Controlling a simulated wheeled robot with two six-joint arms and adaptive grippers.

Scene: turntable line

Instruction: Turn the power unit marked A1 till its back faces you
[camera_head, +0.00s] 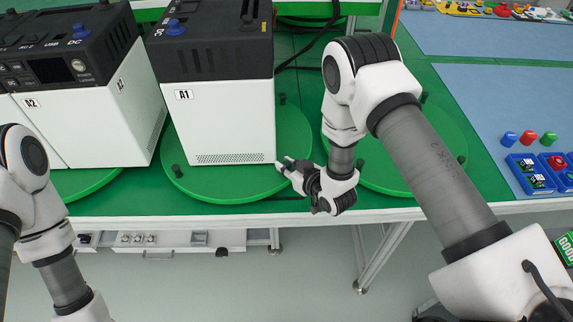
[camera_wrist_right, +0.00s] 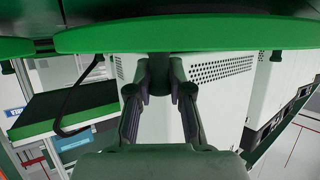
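The power unit marked A1 (camera_head: 228,122) is a white box with a black top. It stands upright on a green turntable (camera_head: 215,194), with its A1-labelled, vented side toward me. Black pegs stand on the turntable rim, one at the front left (camera_head: 177,171) and one behind on the right (camera_head: 282,98). My right gripper (camera_head: 283,166) is at the turntable's right front, beside the unit's lower right corner. In the right wrist view its fingers close on a dark peg (camera_wrist_right: 160,75), with the vented white unit (camera_wrist_right: 222,68) behind. My left arm shows at the left; its gripper is out of view.
Unit A2 (camera_head: 105,115) stands on another turntable to the left. An empty-looking turntable (camera_head: 400,165) lies to the right, partly under my right arm. Blue button boxes (camera_head: 530,176) stand at the far right. Cables hang behind A1.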

